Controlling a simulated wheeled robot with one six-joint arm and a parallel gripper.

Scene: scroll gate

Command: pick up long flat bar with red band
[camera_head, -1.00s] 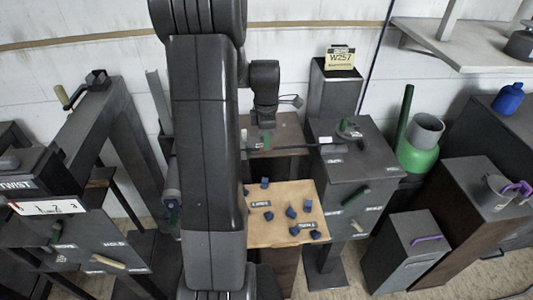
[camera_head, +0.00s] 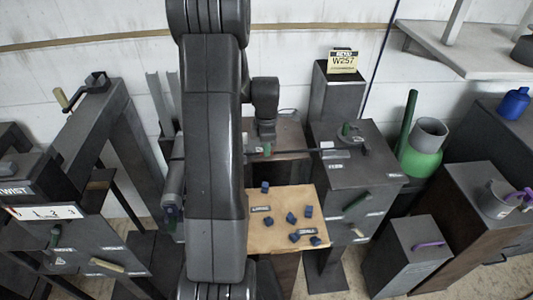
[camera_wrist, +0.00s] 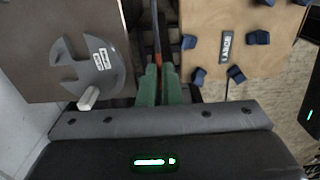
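The long flat bar (camera_wrist: 156,38) is a thin dark strip with a reddish stretch in the wrist view, running up from between my green fingertips. In the head view the bar (camera_head: 298,151) extends right from behind my arm, dark and thin, towards a post. My gripper (camera_wrist: 158,70) has its two green fingers close together with the bar between them; they look shut on it. In the head view my gripper (camera_head: 266,148) is small, above a dark box behind the tan board. The bar's left end is hidden by my arm.
A tan board (camera_head: 278,203) with several blue pieces lies in front. A dark stand (camera_head: 352,168) with green handles is right of it, with a W257 sign (camera_head: 343,62) behind. A grey disc (camera_wrist: 90,65) lies left of my fingers. A lever frame (camera_head: 75,125) stands left.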

